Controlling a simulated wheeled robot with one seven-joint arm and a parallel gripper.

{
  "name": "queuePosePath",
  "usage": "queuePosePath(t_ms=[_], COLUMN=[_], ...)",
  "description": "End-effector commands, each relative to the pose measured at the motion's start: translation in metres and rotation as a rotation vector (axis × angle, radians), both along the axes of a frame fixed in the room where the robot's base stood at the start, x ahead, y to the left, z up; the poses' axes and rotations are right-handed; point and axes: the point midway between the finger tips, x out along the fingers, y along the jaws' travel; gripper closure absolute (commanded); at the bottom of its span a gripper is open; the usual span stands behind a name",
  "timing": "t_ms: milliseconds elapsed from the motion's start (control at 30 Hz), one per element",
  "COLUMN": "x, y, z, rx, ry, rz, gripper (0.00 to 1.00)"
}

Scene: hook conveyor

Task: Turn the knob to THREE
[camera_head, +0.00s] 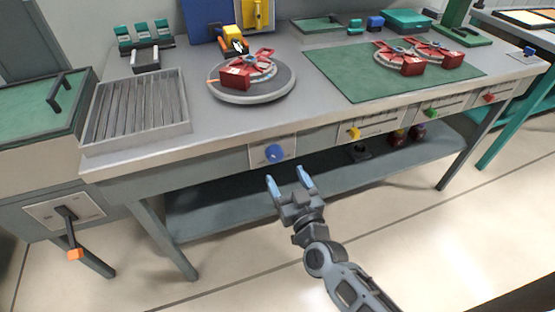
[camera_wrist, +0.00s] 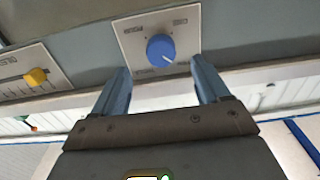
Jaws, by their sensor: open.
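A round blue knob (camera_head: 274,152) sits on a pale square panel (camera_head: 288,156) on the front face of the workbench. In the wrist view the knob (camera_wrist: 160,48) has a small light mark near its lower right edge. Small labels stand around it on the panel (camera_wrist: 192,22), too blurred to read surely. My gripper (camera_head: 288,177) is open and empty, with its blue fingers pointing up toward the panel. In the wrist view the gripper (camera_wrist: 160,75) has its fingers apart, with the knob ahead between them and not touched.
A yellow slider (camera_head: 354,133), a green knob (camera_head: 432,112) and a red knob (camera_head: 489,98) line the bench front to the right. A lever with an orange end (camera_head: 75,254) hangs at the left. The bench's lower shelf (camera_head: 230,205) lies behind my gripper; the floor before it is clear.

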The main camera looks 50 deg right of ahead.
Motion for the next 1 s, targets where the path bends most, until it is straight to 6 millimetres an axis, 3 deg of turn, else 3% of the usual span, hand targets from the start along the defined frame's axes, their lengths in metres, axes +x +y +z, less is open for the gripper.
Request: queuePosePath(t_ms=[433, 833, 1000], x=[0.051, 0.058, 0.058], y=[-0.034, -0.039, -0.039], z=[0.001, 0.0, 0.0], rx=[-0.001, 0.001, 0.0], ry=[-0.001, -0.001, 0.0], rz=[0.001, 0.002, 0.002], gripper=[0.25, 0.25, 0.4])
